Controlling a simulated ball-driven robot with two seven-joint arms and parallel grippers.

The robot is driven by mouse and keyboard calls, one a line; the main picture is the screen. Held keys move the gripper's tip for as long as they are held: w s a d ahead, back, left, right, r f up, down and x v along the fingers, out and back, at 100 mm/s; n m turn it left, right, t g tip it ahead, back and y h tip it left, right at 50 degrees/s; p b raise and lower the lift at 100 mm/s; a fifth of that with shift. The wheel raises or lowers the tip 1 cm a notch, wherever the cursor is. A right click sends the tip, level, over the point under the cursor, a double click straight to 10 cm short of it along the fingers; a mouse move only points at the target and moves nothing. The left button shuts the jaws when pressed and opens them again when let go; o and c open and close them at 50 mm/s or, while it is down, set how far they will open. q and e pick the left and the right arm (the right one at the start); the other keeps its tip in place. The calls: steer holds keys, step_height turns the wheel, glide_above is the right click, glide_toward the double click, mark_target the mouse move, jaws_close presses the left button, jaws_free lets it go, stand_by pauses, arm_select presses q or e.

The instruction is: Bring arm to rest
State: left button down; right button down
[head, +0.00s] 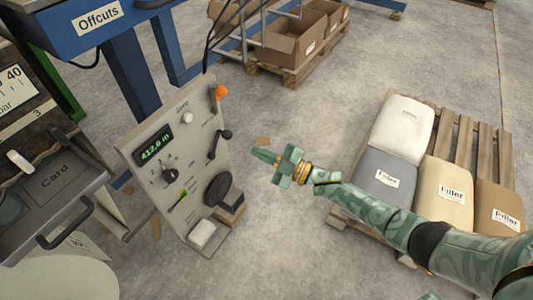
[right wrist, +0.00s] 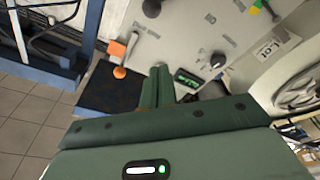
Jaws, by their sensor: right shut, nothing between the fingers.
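My right arm reaches in from the right in the head view. Its green gripper (head: 264,156) is shut and empty, in the open space to the right of the grey control panel (head: 150,203), apart from it. In the right wrist view the two green fingers (right wrist: 158,84) lie together with nothing between them, with the panel (right wrist: 190,35) beyond. The panel carries a display (head: 154,145) reading 412.6 m, an orange-knobbed lever (head: 220,91), a black-knobbed lever (head: 225,134) and a rotary dial (head: 170,175). My left gripper is not in view.
A pallet (head: 464,140) with several filler sacks (head: 404,127) stands right, close to my right arm. Cardboard boxes (head: 287,45) sit on a pallet at the back. A blue Offcuts stand (head: 127,70) is upper left, a Card tray (head: 58,183) left. Concrete floor (head: 300,110) is clear between.

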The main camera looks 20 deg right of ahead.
steer(key=shift+s+d+f, duration=0.1)
steer(key=shift+s+d, duration=0.3)
steer(key=shift+d, duration=0.05)
